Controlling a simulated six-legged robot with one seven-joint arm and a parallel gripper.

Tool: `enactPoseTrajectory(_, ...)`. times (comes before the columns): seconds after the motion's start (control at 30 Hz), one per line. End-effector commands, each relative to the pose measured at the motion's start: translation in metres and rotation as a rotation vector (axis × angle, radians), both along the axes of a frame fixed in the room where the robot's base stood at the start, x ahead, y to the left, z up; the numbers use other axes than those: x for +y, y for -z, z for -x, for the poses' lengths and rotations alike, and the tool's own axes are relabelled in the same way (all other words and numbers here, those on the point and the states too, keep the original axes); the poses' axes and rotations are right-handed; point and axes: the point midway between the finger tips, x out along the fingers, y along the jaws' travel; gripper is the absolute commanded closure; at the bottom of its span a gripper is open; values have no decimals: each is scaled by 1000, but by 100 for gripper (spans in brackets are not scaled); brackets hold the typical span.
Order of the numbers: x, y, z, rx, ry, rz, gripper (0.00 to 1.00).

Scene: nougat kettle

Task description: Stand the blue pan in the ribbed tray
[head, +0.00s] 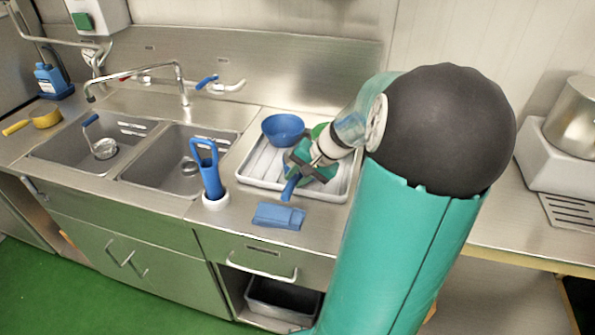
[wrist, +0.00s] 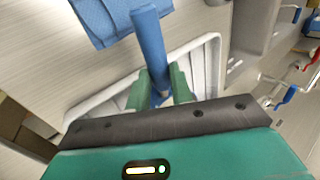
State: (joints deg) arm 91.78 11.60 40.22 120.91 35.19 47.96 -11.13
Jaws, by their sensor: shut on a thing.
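The ribbed tray (head: 257,165) is white and lies on the steel counter right of the sinks; part of its rim also shows in the wrist view (wrist: 205,60). My gripper (wrist: 161,92) is shut on the blue handle (wrist: 149,42) of what I take to be the blue pan. In the head view my gripper (head: 303,165) is over the tray's front right part, and the handle (head: 290,188) points toward the tray's front edge. The pan's body is hidden by my gripper. I cannot tell whether it touches the tray.
A blue bowl (head: 283,128) sits at the tray's back left, with a green item (head: 319,130) beside it, partly hidden by my arm. A folded blue cloth (head: 278,216) lies in front of the tray. A white holder (head: 216,201) with a blue utensil stands to its left.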

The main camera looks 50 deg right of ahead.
Motion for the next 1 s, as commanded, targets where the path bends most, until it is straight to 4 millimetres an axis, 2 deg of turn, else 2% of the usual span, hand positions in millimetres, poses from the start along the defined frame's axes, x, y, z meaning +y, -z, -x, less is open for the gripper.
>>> enactPoseTrajectory(0.87, 0, 7, -1, 0, -1, 1, 100)
enactPoseTrajectory(0.9, 0, 7, -1, -1, 0, 1, 76)
enactPoseTrajectory(1.0, 0, 7, -1, -1, 0, 1, 56)
